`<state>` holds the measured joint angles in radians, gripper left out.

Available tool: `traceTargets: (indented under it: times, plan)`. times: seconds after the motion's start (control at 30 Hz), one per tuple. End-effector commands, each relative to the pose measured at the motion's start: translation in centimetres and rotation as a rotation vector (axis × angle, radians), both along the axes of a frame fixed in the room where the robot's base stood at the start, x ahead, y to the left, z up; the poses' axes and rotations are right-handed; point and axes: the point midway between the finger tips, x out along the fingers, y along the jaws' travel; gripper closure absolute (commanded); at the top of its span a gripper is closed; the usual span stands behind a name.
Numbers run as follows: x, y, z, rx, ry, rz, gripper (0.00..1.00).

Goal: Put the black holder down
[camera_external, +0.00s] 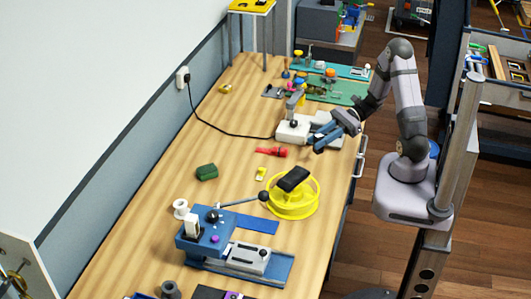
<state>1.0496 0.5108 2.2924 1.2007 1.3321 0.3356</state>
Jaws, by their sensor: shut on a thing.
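My gripper (318,142) has blue fingers and hangs over the right side of the bench, beside the white device. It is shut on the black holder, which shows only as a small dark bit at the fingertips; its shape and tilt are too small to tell. A separate black block (293,179) lies on top of the yellow round reel (292,200), below and left of my gripper. I see a gap between this block and the fingers.
A white device (293,130) with a cord stands behind my gripper. A red tool (271,153), a small yellow piece (261,174) and a green block (207,172) lie on the wooden bench (225,130). A blue machine (207,240) stands in front. The bench's left middle is mostly clear.

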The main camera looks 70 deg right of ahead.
Motion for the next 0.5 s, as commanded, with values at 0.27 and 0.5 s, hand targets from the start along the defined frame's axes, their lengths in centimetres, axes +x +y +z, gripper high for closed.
traceTargets:
  times: [0.27,0.5]
  plan:
    - [0.0,0.0,-2.4,0.0,-0.001,-0.001,1.0]
    - [0.0,0.0,-3.0,0.001,0.0,-0.001,1.0]
